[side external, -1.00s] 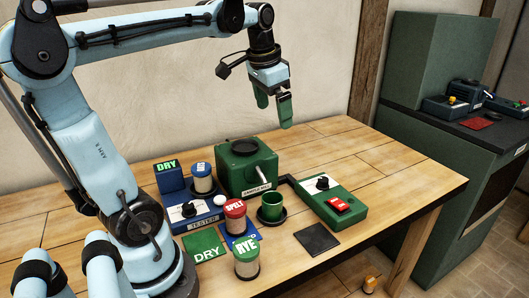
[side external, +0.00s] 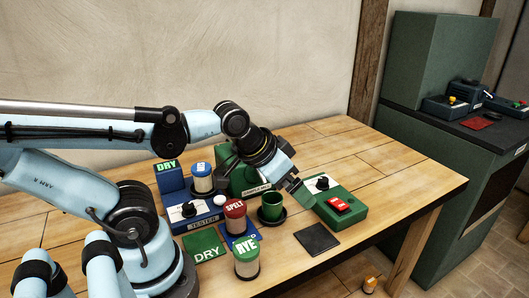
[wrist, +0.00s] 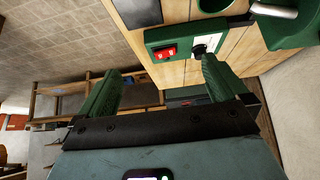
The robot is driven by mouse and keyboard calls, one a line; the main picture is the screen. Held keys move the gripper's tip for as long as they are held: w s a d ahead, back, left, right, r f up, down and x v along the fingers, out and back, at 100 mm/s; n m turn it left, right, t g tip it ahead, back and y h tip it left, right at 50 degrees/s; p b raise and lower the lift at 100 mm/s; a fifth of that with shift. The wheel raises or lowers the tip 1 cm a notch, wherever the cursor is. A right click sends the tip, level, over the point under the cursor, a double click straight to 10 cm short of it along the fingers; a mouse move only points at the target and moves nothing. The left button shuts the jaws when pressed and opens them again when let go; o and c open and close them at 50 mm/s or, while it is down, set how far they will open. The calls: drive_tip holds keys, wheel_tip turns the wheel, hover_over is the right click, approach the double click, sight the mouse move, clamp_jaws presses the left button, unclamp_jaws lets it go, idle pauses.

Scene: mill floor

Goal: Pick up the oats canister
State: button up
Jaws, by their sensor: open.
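A canister with a blue lid (side external: 202,182) stands upright behind the tester on the table; its lettering is too small to read, so I cannot tell for certain that it is the oats canister. The other two canisters read SPELT, with a red lid (side external: 235,210), and RYE, with a green lid (side external: 246,261). My gripper (side external: 300,194) is open, to the right of the canisters, by the green cup and the green switch box. Its two green fingers spread in the wrist view (wrist: 161,82) with nothing between them. No canister shows in the wrist view.
The blue tester (side external: 203,222) is in front of the blue-lidded canister, and a blue DRY block (side external: 168,177) is beside it. My arm partly hides the green sample box (side external: 238,180). A green cup (side external: 272,207) and switch box (side external: 345,207) stand right. The table's right end is clear.

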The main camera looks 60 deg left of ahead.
drive_tip(key=shift+c, duration=1.3)
wheel_tip(320, 180, up, 3)
drive_tip(key=n+g, duration=0.7)
drive_tip(key=n, duration=2.2)
hover_over(203, 177)
drive_tip(key=a, duration=0.2)
drive_tip(key=shift+w+a, duration=0.1)
drive_tip(key=shift+w, duration=0.15)
drive_tip(key=shift+s+a+f+n, duration=0.1)
drive_tip(key=shift+f+n, duration=0.05)
drive_tip(key=shift+n, duration=0.25)
drive_tip(key=shift+f, duration=0.35)
drive_tip(key=shift+a+f, duration=0.1)
drive_tip(key=shift+f, duration=5.5)
